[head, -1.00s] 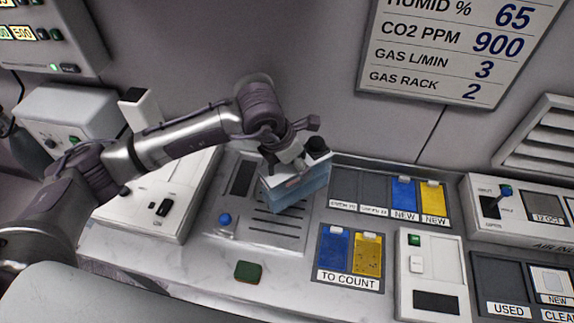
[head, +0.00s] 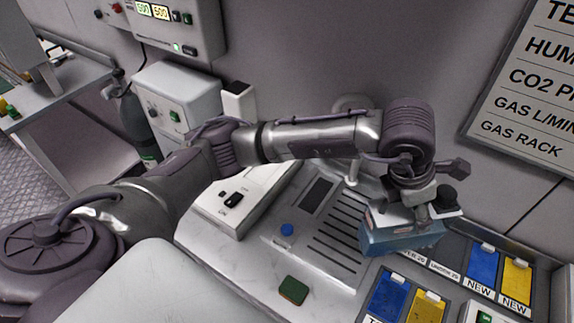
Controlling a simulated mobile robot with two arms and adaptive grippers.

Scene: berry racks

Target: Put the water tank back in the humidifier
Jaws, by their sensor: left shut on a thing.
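The water tank (head: 392,241) is a translucent blue box with a pale top and a black cap. My left gripper (head: 420,212) is shut on it at the top. The tank hangs roughly level over the right edge of a grey slotted unit (head: 287,252) with a dark window and a blue button, which looks like the humidifier. The tank hides part of the unit's right side, and I cannot tell how high it is above the surface. My right gripper is not in view.
Right of the unit are a tray with blue and yellow NEW cards (head: 483,266) and a TO COUNT tray (head: 389,297). A white switch box (head: 245,192) stands left. A green pad (head: 293,290) lies in front on the marble counter. A gas cylinder (head: 135,120) stands further left.

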